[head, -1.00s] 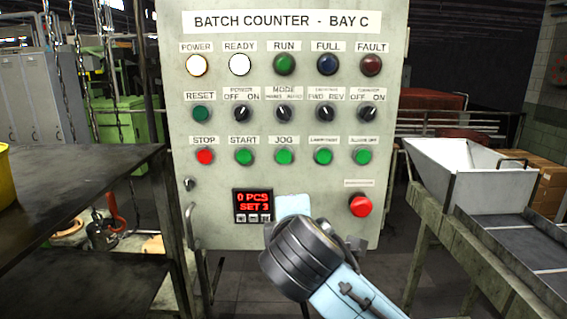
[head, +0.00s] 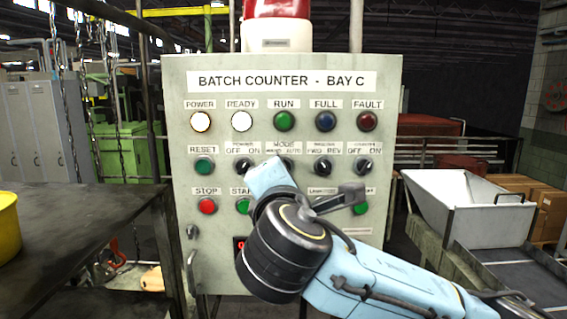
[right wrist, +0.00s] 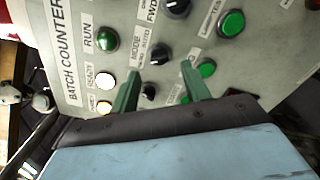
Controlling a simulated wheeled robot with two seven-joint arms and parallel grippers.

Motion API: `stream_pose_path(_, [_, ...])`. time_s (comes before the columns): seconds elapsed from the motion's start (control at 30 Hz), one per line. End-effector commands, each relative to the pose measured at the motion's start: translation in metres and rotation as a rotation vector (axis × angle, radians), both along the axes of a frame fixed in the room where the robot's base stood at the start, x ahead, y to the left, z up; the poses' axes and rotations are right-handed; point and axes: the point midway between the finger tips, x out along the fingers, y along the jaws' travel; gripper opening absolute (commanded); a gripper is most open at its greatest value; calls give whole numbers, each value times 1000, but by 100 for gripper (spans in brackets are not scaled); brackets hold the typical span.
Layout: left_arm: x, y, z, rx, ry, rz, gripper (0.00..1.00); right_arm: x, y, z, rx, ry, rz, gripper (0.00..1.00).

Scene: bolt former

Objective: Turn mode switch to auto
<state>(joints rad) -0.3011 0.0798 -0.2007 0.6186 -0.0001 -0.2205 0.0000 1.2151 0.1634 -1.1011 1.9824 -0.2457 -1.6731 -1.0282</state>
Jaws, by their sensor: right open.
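The mode switch (head: 287,163) is a black knob in the selector row of the grey batch counter panel (head: 382,90). In the head view my right arm partly covers it. In the right wrist view the mode knob (right wrist: 160,55) lies just beyond and between the green fingertips of my right gripper (right wrist: 160,68). The fingers are open, one on each side of it, and I see no clear contact. Its MODE label is readable, but I cannot tell the pointer's setting. In the head view the right fingertips are hidden. My left gripper is not in view.
The power switch (right wrist: 148,91) and green buttons such as jog (right wrist: 207,68) sit close around the fingers. The power lamp (head: 201,122) and ready lamp (head: 241,121) glow white. A dark table (head: 95,215) stands left, a white hopper (head: 470,215) right.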

Motion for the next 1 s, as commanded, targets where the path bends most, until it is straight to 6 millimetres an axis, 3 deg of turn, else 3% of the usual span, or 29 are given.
stream_pose_path(0.23, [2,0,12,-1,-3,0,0,34,0,1,-1,1,-1,47])
stream_pose_path(0.63, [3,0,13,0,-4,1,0,41,0,0,0,0,1,47])
stream_pose_path(1.0, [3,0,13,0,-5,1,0,41,0,0,0,1,1,2])
